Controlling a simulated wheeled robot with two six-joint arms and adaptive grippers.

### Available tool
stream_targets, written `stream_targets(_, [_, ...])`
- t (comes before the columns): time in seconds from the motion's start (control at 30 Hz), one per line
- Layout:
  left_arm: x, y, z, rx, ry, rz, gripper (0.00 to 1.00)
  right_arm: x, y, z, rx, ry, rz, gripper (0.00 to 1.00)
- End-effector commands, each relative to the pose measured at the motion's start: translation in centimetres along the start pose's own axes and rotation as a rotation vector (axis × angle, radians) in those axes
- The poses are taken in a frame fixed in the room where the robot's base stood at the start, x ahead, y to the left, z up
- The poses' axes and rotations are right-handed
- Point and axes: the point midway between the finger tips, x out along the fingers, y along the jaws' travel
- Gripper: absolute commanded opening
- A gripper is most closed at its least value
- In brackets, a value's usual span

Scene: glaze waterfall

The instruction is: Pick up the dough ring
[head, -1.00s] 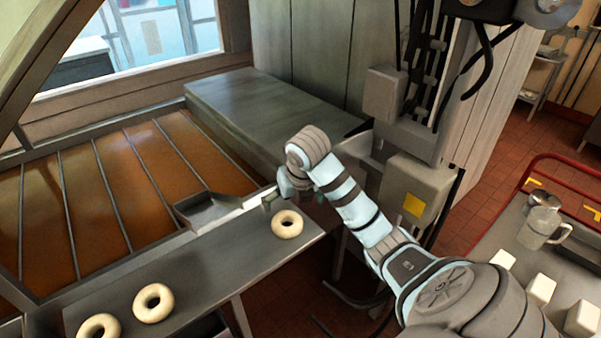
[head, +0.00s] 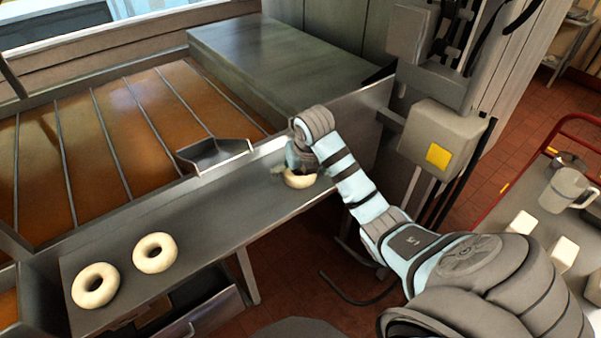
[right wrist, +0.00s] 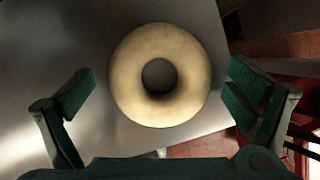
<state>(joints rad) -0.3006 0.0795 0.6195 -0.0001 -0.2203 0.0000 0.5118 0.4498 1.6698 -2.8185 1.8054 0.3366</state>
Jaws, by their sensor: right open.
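A pale dough ring (head: 299,181) lies at the right end of the grey metal shelf, partly hidden by my right gripper (head: 290,168) above it. In the right wrist view the dough ring (right wrist: 128,83) lies flat between the spread green fingers of my right gripper (right wrist: 162,88). The gripper is open, with a gap on each side of the ring. Two more dough rings lie at the left end of the shelf, one (head: 154,253) a little farther back and one (head: 95,285) nearer the left edge. My left gripper is not in view.
The metal shelf (head: 205,228) runs along the front of a fryer with brown liquid (head: 90,140) split by thin bars. A small metal trough (head: 215,154) juts at its edge. A cart with white blocks (head: 521,224) and a jug (head: 566,190) stands at right.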

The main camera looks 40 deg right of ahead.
Motion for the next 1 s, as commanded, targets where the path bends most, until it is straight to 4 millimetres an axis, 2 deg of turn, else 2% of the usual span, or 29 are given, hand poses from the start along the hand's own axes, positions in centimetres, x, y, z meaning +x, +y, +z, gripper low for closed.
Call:
stream_targets(0.1, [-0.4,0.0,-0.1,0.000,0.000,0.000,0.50,-0.4,0.1,0.2,-0.001,-0.001,0.000,0.97])
stream_targets(0.4, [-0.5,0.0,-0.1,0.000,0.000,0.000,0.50,-0.5,0.0,0.2,0.001,-0.001,0.000,0.49])
stream_targets(0.63, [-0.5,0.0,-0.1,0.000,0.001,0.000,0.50,-0.5,0.0,0.2,0.001,-0.001,0.000,0.47])
stream_targets(0.73, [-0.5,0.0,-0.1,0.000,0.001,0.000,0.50,-1.2,0.0,0.6,0.001,-0.004,0.001,0.47])
stream_targets(0.9, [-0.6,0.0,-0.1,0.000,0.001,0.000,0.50,-5.1,0.0,2.3,0.002,-0.009,0.001,0.47])
stream_targets(1.0, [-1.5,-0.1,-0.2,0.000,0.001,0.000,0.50,-7.8,0.0,3.4,0.002,-0.005,0.001,0.47])
